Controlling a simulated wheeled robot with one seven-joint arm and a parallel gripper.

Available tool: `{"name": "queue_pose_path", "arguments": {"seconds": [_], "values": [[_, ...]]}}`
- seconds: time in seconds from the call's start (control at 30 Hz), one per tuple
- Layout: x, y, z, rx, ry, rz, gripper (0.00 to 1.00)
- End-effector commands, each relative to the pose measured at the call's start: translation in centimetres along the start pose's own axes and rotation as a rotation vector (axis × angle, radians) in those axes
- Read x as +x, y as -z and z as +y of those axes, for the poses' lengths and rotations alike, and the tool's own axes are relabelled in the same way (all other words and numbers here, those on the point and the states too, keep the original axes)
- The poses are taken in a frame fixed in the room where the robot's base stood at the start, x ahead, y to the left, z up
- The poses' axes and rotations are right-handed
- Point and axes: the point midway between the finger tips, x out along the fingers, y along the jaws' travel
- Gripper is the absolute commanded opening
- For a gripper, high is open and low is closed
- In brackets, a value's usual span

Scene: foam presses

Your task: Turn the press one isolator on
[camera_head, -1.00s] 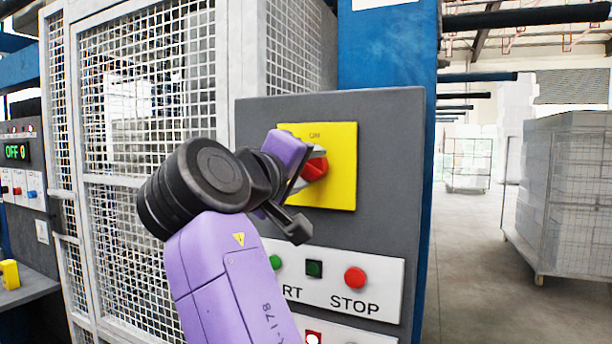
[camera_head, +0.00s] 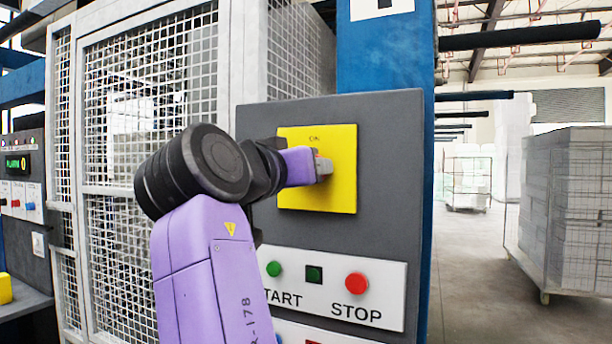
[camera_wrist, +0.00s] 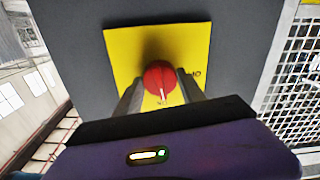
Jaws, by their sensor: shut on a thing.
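The press one isolator is a red rotary knob on a square yellow plate (camera_head: 340,190), marked ON at its top edge. In the head view my gripper (camera_head: 322,168) covers the knob. In the wrist view the red knob (camera_wrist: 160,78) sits between my two fingers (camera_wrist: 160,92), which are shut on its sides. The knob's white line points down in that view, toward the small label at the plate's lower edge, which matches the ON side. Another label shows at the plate's right edge there, too blurred to read surely.
The grey control box (camera_head: 400,150) carries the plate. Below it are a green START button (camera_head: 274,268), a dark square and a red STOP button (camera_head: 356,284). A mesh guard (camera_head: 150,90) stands left.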

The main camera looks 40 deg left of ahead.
Motion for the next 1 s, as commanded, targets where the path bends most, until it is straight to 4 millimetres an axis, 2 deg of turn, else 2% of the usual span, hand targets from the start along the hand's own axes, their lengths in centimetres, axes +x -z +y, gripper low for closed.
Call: {"name": "queue_pose_path", "arguments": {"seconds": [0.4,0.9,0.93,1.0], "values": [[-0.01,-0.21,-0.13,0.159,0.000,-0.004,0.06],[-0.02,-0.19,-0.13,0.174,0.001,-0.004,0.06],[-0.01,-0.19,-0.13,0.174,0.001,-0.004,0.51],[-0.02,-0.16,-0.12,0.174,0.001,-0.003,0.64]]}}
